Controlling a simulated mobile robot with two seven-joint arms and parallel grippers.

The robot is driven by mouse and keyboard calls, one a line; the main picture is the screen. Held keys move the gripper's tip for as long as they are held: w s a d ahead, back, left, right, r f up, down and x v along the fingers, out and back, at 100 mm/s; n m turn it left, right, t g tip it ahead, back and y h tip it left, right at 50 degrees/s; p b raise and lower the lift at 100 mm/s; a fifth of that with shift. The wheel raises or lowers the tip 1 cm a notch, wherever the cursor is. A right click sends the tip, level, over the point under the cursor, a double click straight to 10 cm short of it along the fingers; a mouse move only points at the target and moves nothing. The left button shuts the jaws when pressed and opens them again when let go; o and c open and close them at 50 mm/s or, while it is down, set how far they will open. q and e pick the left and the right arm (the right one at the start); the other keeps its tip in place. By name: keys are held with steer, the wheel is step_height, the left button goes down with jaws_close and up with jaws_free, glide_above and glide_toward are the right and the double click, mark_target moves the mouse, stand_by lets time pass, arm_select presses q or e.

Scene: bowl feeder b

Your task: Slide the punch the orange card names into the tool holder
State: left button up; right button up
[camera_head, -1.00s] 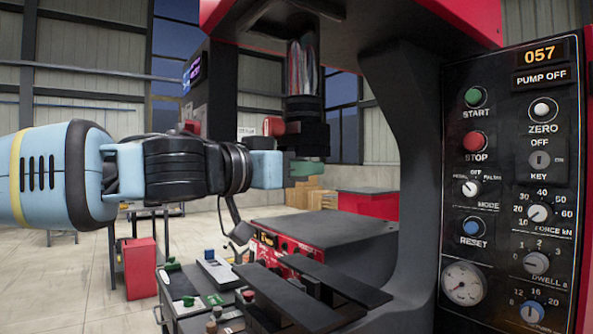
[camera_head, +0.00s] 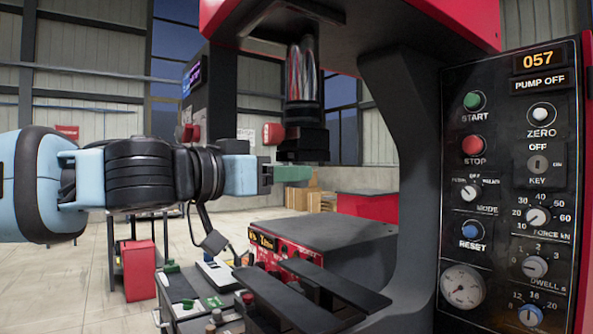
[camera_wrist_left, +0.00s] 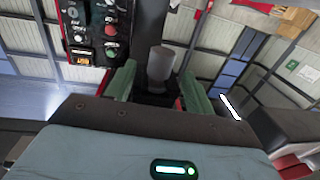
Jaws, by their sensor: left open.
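My left gripper (camera_head: 290,173) reaches in from the left, with green fingers just below the black tool holder (camera_head: 303,143) under the press ram. In the left wrist view the two fingers (camera_wrist_left: 160,88) stand apart, open. A grey stepped cylinder (camera_wrist_left: 160,66) shows between or beyond them; I cannot tell whether it touches either finger or is seated in the holder. In the head view no punch is clearly visible below the holder. No orange card can be made out. My right gripper is not in view.
The control panel (camera_head: 505,185) and thick dark press frame (camera_head: 405,150) stand at the right. The dark press bed (camera_head: 320,234) lies below, with two black bars (camera_head: 290,300) in front. A bench with several small items (camera_head: 205,290) is at lower left. A red cabinet (camera_head: 139,270) stands behind.

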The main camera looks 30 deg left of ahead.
arm_select(q)
steer(key=v, duration=0.4)
steer(key=shift+p, duration=0.35)
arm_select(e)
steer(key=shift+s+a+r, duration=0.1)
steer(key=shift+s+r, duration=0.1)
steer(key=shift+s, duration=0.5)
